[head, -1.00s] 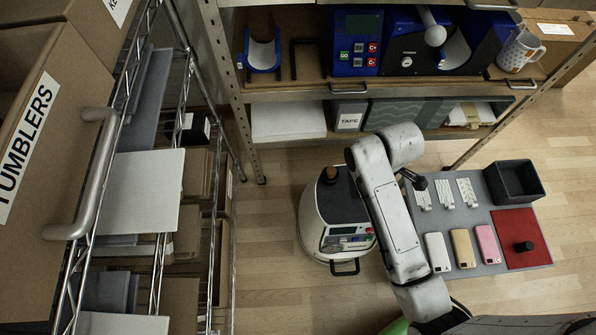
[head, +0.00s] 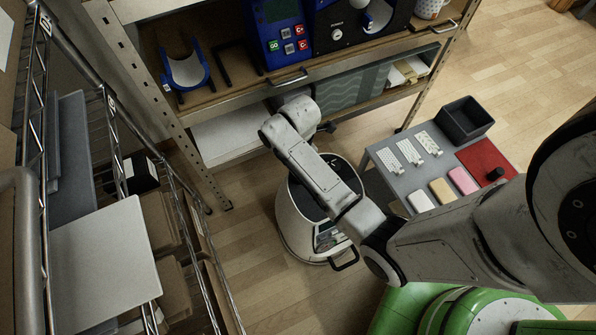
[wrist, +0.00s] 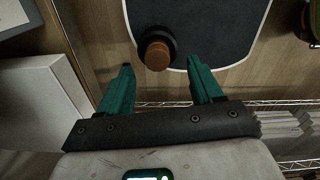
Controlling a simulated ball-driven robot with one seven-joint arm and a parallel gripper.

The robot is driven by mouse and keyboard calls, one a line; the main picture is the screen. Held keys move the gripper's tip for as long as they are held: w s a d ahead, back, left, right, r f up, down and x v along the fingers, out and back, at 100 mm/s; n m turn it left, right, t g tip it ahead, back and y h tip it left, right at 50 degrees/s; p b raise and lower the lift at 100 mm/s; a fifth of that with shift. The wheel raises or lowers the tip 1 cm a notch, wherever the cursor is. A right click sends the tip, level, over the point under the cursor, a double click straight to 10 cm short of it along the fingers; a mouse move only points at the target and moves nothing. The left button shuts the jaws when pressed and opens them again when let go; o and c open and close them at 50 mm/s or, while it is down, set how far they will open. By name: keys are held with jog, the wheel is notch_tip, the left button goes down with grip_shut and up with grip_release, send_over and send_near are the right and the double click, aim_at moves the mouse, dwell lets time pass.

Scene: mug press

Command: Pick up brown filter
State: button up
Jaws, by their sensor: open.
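The brown filter (wrist: 157,55) shows in the wrist view as a short brown cylinder in a black round holder. It sits at the edge of the dark top (wrist: 215,25) of a white round machine (head: 296,222). My gripper (wrist: 160,68) is open, its two teal fingers spread and empty. In the wrist view the filter appears between the fingertips and slightly beyond them; I cannot tell the height gap. In the head view my arm covers the filter, and my gripper cannot be made out clearly.
A shelf unit with a blue press (head: 278,32) stands behind. A wire rack (head: 185,215) is at the left. At the right a grey table (head: 400,181) holds phone cases, a black bin (head: 465,120) and a red mat (head: 483,160). Wood floor lies between rack and machine.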

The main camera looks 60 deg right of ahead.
notch_tip(320, 180, down, 5)
jog(key=shift+w+d+r+b, duration=0.1)
jog(key=shift+w+r+b, duration=0.1)
jog(key=shift+b, duration=0.5)
jog(key=c, duration=1.1)
jog(key=shift+r, duration=0.15)
